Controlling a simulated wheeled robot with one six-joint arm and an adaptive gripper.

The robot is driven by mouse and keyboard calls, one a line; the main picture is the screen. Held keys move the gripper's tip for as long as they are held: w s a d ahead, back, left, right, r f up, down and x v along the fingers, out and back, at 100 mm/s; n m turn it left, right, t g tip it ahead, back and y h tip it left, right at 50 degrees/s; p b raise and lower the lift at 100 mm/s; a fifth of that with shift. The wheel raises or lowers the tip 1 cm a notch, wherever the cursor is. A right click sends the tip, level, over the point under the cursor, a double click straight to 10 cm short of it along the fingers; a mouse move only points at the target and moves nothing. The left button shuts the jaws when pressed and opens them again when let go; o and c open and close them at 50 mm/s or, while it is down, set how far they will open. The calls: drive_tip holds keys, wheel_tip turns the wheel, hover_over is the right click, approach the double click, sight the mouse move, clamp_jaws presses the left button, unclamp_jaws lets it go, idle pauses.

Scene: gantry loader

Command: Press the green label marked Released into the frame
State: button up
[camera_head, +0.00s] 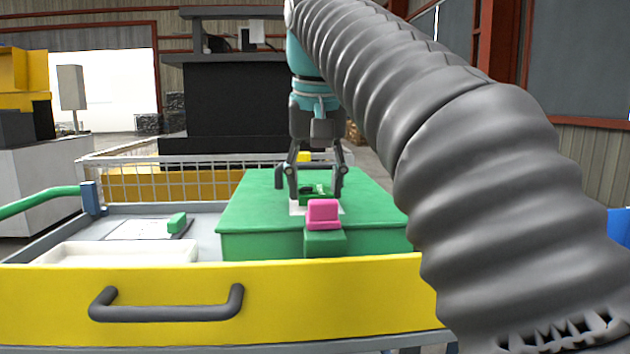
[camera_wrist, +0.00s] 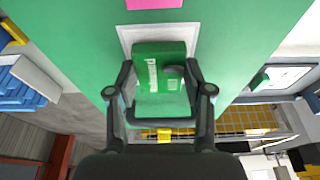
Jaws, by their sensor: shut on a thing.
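The green label (camera_wrist: 150,95) with white lettering is between my gripper's fingers (camera_wrist: 160,103) in the wrist view; the word is only partly legible. My gripper (camera_head: 317,188) is shut on it, pointing down over the green box (camera_head: 260,215). The white frame (camera_head: 297,207) lies on the box's top, and it also shows around the label's far end in the wrist view (camera_wrist: 126,36). The label overlaps the frame's opening; I cannot tell whether it is seated in it or just above. The fingers hide part of both.
A pink block (camera_head: 323,212) on a green mount stands at the box's near edge. To the left are a small green block (camera_head: 177,222) and a white tray (camera_head: 120,253). A yellow front with a dark handle (camera_head: 165,312) borders the near side; wire mesh (camera_head: 150,182) stands behind.

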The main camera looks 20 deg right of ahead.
drive_tip(key=shift+f, duration=0.4)
drive_tip(key=o, duration=1.5)
drive_tip(key=shift+r, duration=0.1)
drive_tip(key=shift+r+p, duration=1.25)
drive_tip(key=shift+p, duration=0.05)
drive_tip(key=shift+r, duration=2.15)
